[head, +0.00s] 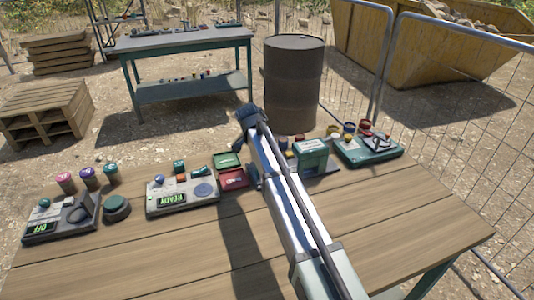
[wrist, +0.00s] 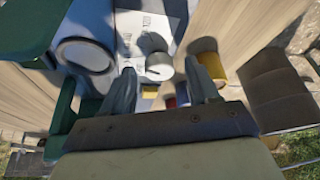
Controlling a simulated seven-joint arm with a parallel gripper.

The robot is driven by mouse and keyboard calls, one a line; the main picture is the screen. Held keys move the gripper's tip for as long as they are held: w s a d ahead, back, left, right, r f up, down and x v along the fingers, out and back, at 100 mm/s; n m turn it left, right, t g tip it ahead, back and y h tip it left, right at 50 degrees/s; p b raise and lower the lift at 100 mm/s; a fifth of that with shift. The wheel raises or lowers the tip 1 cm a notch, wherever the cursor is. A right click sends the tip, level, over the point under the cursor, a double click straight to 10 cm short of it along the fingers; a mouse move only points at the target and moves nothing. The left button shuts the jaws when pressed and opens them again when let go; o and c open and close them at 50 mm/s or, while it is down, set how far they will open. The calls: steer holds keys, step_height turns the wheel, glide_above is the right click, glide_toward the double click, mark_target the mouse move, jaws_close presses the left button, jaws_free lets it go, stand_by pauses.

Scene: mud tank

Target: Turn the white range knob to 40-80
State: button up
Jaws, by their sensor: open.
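The white range knob (wrist: 160,67) shows in the wrist view as a small pale round knob on a white panel (wrist: 143,22) with printed marks. A short dark line shows on its face, but I cannot read the range it points to. My gripper (wrist: 160,72) is open, one finger to the left of the knob and one to the right in the picture. I cannot tell whether either finger touches it. In the head view my arm crosses the wooden table, and I cannot make out the knob there.
A round grey-rimmed disc (wrist: 85,55) lies left of the knob, and a yellow cylinder (wrist: 209,66) close to its right. In the head view, a READY box (head: 182,196) and a green box (head: 312,157) flank my arm. The table's front (head: 400,235) is clear.

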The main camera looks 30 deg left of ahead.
steer(key=v, duration=1.4)
steer(key=shift+w, duration=0.1)
